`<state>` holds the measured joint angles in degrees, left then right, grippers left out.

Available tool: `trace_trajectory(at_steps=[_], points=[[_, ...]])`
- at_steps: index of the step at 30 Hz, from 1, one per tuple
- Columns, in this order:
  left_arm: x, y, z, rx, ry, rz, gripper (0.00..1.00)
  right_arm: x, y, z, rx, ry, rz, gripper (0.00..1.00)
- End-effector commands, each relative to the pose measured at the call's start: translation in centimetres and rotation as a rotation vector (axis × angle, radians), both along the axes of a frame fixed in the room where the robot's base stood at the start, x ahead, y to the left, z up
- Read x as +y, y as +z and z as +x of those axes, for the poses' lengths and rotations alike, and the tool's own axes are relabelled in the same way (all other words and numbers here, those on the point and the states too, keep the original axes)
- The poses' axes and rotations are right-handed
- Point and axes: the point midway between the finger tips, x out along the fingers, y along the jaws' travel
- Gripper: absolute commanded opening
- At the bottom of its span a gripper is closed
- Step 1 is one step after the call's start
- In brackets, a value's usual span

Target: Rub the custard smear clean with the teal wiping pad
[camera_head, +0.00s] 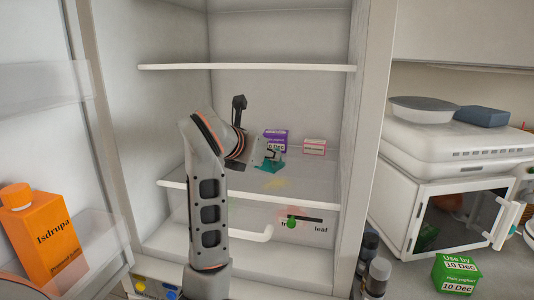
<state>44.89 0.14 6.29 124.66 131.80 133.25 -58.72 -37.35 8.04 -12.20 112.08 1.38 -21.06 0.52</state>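The custard smear (276,183) is a faint yellow patch on the middle shelf (315,190) of the open fridge. The teal wiping pad (270,165) is at my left gripper (272,155), which reaches in from the left and appears shut on the pad's upper part. The pad is just behind the smear in the picture, low over the shelf; I cannot tell whether it touches the surface. My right gripper is not in view.
A purple box (276,138) and a small white-and-red box (314,147) stand behind the pad. An upper shelf (245,67) is above, a clear drawer (300,235) below. An orange carton (42,232) is in the door at left. The smear's right side is free.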

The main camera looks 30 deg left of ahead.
Motion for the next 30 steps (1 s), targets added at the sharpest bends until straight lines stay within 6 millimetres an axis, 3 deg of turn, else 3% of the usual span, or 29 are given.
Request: trace_trajectory(at_steps=[8, 22, 30], points=[[0.0, -0.5, 0.0, -0.004, -0.004, -0.002, 0.0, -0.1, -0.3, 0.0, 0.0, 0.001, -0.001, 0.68], [0.0, -4.3, 0.0, -0.003, -0.004, -0.002, 0.0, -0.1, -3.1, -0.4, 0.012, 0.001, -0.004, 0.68], [0.0, -4.4, 0.0, -0.005, -0.003, -0.001, 0.0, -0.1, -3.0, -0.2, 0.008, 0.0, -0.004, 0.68]])
